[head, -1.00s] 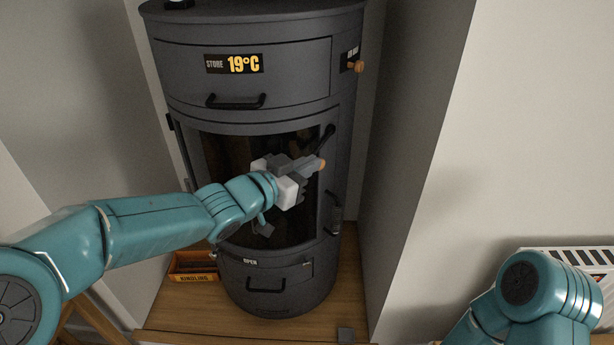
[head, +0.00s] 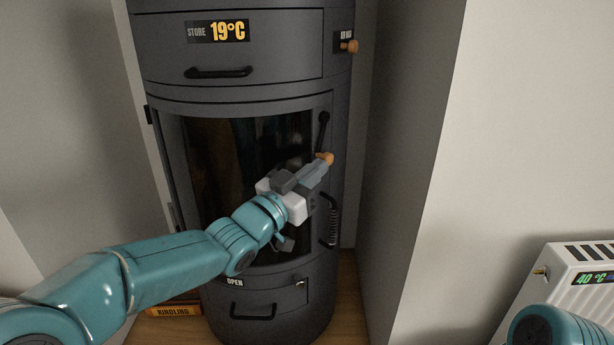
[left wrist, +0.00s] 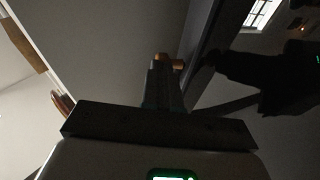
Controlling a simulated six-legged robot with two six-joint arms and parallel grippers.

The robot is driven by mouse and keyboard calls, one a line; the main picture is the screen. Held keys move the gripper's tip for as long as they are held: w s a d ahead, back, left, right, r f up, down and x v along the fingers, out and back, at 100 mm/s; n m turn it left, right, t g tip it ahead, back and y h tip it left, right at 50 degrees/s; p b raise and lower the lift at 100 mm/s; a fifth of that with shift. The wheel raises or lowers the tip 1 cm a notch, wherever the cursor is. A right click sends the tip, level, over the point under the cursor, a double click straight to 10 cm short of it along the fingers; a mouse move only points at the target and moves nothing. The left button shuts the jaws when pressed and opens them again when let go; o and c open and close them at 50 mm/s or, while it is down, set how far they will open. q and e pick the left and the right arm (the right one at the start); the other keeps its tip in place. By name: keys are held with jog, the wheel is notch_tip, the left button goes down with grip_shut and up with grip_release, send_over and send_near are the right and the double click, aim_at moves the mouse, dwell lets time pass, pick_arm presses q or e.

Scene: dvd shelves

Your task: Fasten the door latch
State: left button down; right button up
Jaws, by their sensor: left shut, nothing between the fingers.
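The stove door (head: 250,135), with its dark glass, is on the front of the grey round stove; it looks closed or nearly so. The door latch (head: 323,128) is a black lever at the door's upper right, hanging down. A wooden knob (head: 326,158) at its lower end lies right at the fingertips of my left gripper (head: 318,168). That gripper is shut with nothing held. In the left wrist view the shut fingers (left wrist: 162,85) point at a brown knob (left wrist: 178,65); contact is hard to tell. My right gripper is out of view.
A coiled door handle (head: 331,222) is below the latch. An air knob (head: 349,46) is at the upper right and a drawer handle (head: 218,72) above the door. A kindling box (head: 172,310) is on the floor. A wall stands close on the right, with a radiator (head: 570,280).

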pick_arm(q)
jog(key=shift+w+d+f, duration=0.7)
jog(key=shift+w+d, duration=0.1)
jog(key=shift+d, duration=0.1)
pick_arm(e)
jog(key=shift+f, duration=0.2)
